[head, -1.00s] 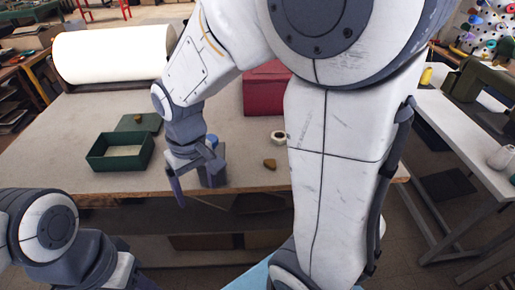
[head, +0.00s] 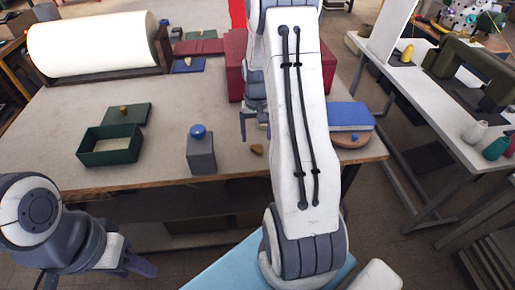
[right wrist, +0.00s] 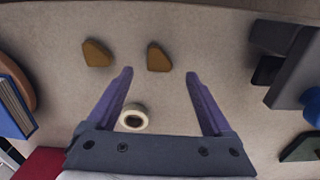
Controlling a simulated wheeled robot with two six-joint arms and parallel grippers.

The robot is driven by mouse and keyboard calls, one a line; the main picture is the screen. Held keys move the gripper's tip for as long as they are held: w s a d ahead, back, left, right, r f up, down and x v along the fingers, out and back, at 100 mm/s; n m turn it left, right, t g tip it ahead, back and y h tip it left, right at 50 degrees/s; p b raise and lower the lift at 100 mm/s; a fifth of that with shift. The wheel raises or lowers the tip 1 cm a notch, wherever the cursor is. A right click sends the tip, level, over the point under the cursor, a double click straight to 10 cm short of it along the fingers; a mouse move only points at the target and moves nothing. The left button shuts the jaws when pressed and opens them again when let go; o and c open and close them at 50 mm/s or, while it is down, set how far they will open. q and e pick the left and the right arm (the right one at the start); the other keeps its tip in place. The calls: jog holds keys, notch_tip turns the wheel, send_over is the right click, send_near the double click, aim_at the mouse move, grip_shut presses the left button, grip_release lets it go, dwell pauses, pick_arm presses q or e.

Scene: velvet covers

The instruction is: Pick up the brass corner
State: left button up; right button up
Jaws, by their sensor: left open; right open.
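Two small brown-gold brass corners lie on the table in the right wrist view, one on the left (right wrist: 96,53) and one nearer the middle (right wrist: 158,57). The head view shows one brass corner (head: 257,150); my right arm probably hides the other. My right gripper (right wrist: 160,73) is open and empty. In the right wrist view the middle corner appears just past its fingertips, between their lines. In the head view the right gripper (head: 254,134) is partly hidden by my arm. My left gripper (head: 143,263) is open, low at the left, off the table front.
A grey block with a blue knob (head: 201,155) stands left of the brass corner. A tape roll (right wrist: 133,118) lies between my right fingers' bases. A green box (head: 108,151), a red box (head: 235,70) and a blue book (head: 350,117) are around.

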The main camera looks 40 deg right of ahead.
aim_at(256, 146)
jog(key=shift+f, duration=0.4)
jog(key=f, duration=0.2)
jog(key=f+p, duration=0.1)
jog(key=f, duration=0.1)
jog(key=shift+w+d+f+p, duration=0.1)
jog(key=shift+w+f+p, duration=0.1)
jog(key=shift+p, duration=0.1)
jog(key=shift+r, duration=0.1)
jog(key=shift+c, duration=0.3)
grip_shut()
